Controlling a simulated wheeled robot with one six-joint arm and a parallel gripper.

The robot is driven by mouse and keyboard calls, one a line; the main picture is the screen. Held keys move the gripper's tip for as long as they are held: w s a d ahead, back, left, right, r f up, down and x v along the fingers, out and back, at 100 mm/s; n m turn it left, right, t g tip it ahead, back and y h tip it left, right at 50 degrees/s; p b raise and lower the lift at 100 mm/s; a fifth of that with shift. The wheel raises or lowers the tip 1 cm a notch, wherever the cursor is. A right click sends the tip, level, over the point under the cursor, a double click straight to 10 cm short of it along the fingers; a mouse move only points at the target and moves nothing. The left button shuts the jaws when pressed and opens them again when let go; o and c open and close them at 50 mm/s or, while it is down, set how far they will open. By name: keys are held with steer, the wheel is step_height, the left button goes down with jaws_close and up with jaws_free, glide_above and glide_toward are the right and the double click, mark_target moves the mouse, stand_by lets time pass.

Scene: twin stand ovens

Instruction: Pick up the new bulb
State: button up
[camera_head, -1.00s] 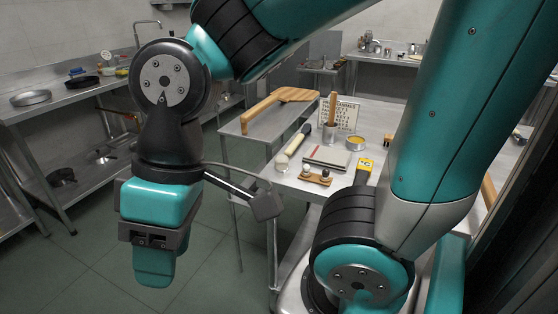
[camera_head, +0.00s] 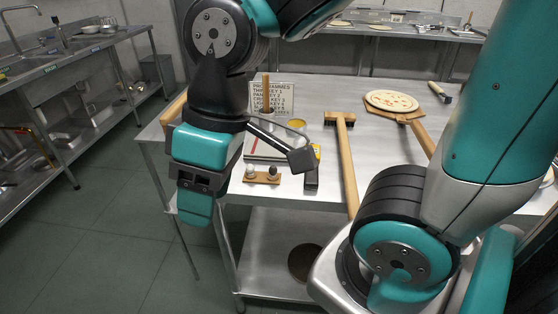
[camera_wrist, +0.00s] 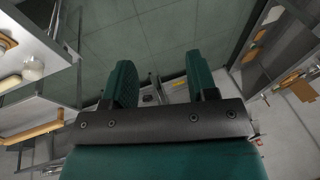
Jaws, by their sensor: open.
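A small wooden block (camera_head: 262,178) lies near the front edge of the steel table. It carries two small rounded pieces that look like bulbs, a pale one (camera_head: 251,170) on the left and a darker one (camera_head: 273,171) on the right. I cannot tell which is the new one. My gripper (camera_head: 195,208) hangs to the left of the block in the head view, pointing down. In the wrist view my gripper (camera_wrist: 162,75) has its two green fingers wide apart, with only floor and distant furniture between them. A pale round item (camera_wrist: 33,69) shows at the left there.
The steel table (camera_head: 315,205) also holds a programme sign (camera_head: 272,97), a long wooden T-shaped tool (camera_head: 347,165), a black-and-yellow tool (camera_head: 312,172) and a flatbread (camera_head: 391,101) on a wooden peel. A sink counter (camera_head: 85,75) stands at the left, with open floor between.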

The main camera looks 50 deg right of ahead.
steer(key=w+d+n+h+p, duration=0.1)
steer(key=w+d+h+p, duration=0.25)
steer(key=w+d, duration=0.85)
steer(key=n+g+h+p, duration=0.1)
steer(key=p, duration=0.2)
glide_toward(249, 165)
step_height(249, 165, down, 5)
steer(key=shift+s+d+r+p, duration=0.1)
steer(key=shift+r+p, duration=0.1)
steer(key=shift+p, duration=0.5)
steer(key=shift+s+d+f+p, duration=0.15)
steer(key=shift+f+p, duration=0.35)
steer(key=shift+f, duration=0.85)
steer(key=shift+s+d+f+p, duration=0.15)
steer(key=shift+f+p, duration=0.3)
steer(key=shift+f, duration=0.95)
steer(key=c, duration=0.8)
